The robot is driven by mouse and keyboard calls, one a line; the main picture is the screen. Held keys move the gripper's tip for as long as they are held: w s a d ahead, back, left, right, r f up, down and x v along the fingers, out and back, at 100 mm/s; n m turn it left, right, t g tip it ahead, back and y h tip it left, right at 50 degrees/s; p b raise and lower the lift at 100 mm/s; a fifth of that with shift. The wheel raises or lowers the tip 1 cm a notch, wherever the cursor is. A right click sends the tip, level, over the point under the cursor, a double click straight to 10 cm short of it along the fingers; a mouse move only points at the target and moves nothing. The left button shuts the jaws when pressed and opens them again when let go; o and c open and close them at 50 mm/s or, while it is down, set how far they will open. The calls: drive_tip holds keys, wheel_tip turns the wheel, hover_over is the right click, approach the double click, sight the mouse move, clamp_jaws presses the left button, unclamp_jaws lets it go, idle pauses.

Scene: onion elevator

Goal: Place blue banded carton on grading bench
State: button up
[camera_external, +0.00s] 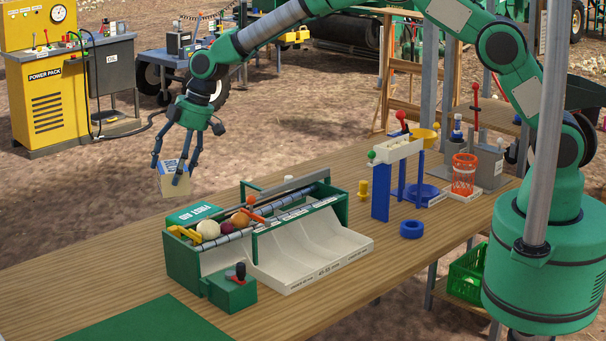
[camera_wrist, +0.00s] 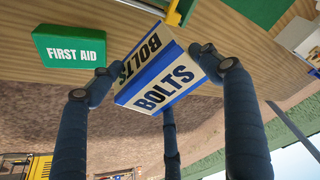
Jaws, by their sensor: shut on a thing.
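A blue banded carton (camera_external: 173,180), white or cream and marked BOLTS in the wrist view (camera_wrist: 166,88), is held between the fingers of my gripper (camera_external: 170,168). The fingers in the wrist view (camera_wrist: 152,86) press around it, and it is tilted. In the external view it hangs in the air, seen against the soil past the back edge of the wooden bench (camera_external: 105,262). I take this bench for the grading bench; no label shows. A dark green mat (camera_external: 150,322) lies on its near left part.
A green sorter (camera_external: 185,262) holding round produce stands mid-bench, with a green FIRST AID box (camera_external: 194,214) behind it. A white chute (camera_external: 315,252), a blue-legged stand (camera_external: 381,195) and a blue ring (camera_external: 412,229) are to the right. Bare wood lies at the left.

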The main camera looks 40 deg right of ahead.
drive_tip(key=s+a+n, duration=0.2)
drive_tip(key=s+a, duration=0.7)
drive_tip(key=a, duration=0.2)
drive_tip(key=shift+s+g, duration=0.25)
drive_tip(key=shift+g, duration=0.15)
drive_tip(key=s+a+n, duration=0.1)
drive_tip(key=s+a, duration=0.2)
drive_tip(key=s, duration=0.1)
drive_tip(key=s+a+n, duration=0.1)
drive_tip(key=s+a, duration=0.3)
drive_tip(key=s+a+n+g, duration=0.1)
drive_tip(key=s+a, duration=0.3)
drive_tip(key=shift+s+y+b, duration=0.3)
drive_tip(key=shift+s+b, duration=0.05)
drive_tip(key=shift+s, duration=0.05)
wheel_tip(320, 180, down, 11)
drive_tip(key=shift+s+a+r, duration=0.1)
drive_tip(key=shift+f, duration=3.15)
drive_tip(key=shift+f, duration=0.1)
drive_tip(key=shift+f+b, duration=0.3)
drive_tip(key=shift+f, duration=1.5)
